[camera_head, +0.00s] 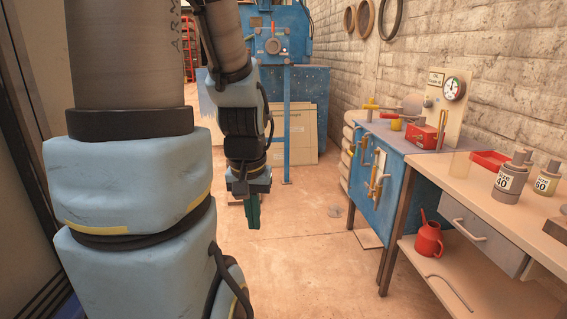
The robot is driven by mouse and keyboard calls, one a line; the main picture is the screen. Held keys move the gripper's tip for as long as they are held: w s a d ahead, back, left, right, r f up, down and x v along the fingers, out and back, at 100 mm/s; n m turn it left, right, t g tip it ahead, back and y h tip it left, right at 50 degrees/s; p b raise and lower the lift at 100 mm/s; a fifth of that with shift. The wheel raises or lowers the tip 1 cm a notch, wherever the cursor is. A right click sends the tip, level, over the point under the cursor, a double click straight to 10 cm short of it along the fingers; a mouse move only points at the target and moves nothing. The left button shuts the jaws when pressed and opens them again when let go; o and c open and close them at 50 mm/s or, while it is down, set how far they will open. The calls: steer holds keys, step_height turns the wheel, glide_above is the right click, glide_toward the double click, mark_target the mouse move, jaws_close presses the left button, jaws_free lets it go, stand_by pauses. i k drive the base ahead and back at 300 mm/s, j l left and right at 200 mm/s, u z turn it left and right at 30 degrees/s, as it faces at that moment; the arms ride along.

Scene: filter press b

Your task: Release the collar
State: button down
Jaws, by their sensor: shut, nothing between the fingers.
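My gripper (252,212) hangs at the end of my arm, left of the picture's middle, pointing down above the floor. Its dark green fingers are together and hold nothing. It touches nothing that I can make out. A blue machine (328,84) stands at the far end of the room, well beyond my gripper. A round grey hub with a reddish centre (273,46) sits on the front of its upper panel. I cannot tell for sure whether this hub is the collar. My arm hides the machine's left part.
A blue bench (378,193) with tools on its side stands at the right, bearing a red box (424,136) and a gauge (454,88). A wooden workbench (480,187) is nearer, with a red watering can (429,237) on its lower shelf. The middle floor (305,225) is clear.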

mark_target(272, 39)
steer(key=i, duration=2.05)
steer(key=i+u, duration=0.2)
steer(key=i, duration=0.35)
steer(key=i+l+u, duration=0.2)
steer(key=i, duration=0.3)
steer(key=i+l+u, duration=0.2)
steer(key=i, duration=0.3)
steer(key=i+l+u, duration=0.35)
steer(key=i+u, duration=0.15)
steer(key=i+l+u, duration=0.45)
steer(key=k+l, duration=0.05)
steer(key=l, duration=0.05)
